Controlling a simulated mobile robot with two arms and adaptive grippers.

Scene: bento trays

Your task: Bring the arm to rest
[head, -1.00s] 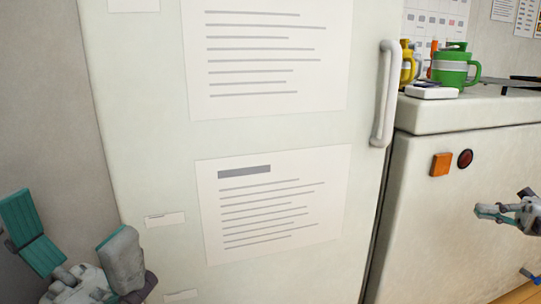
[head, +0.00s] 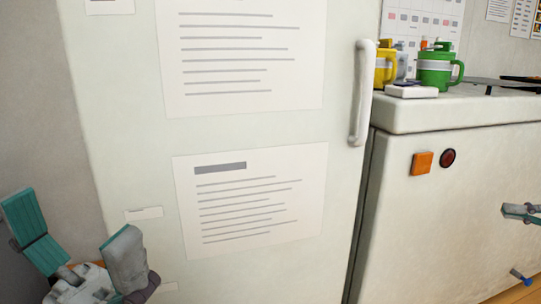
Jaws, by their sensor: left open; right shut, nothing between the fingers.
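My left gripper (head: 78,247) is in the lower left of the head view, in front of the pale fridge door (head: 100,160). Its two teal-padded fingers are spread wide, with nothing between them. My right gripper (head: 520,211) shows at the right edge, in front of the white counter front. Its fingers are together and hold nothing. Most of the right arm is outside the picture.
The fridge has a vertical white handle (head: 360,95) and two printed sheets. On the counter (head: 440,112) stand a yellow mug (head: 384,68) and a green mug (head: 434,70). An orange square (head: 422,163) and a red button (head: 447,158) are on its front.

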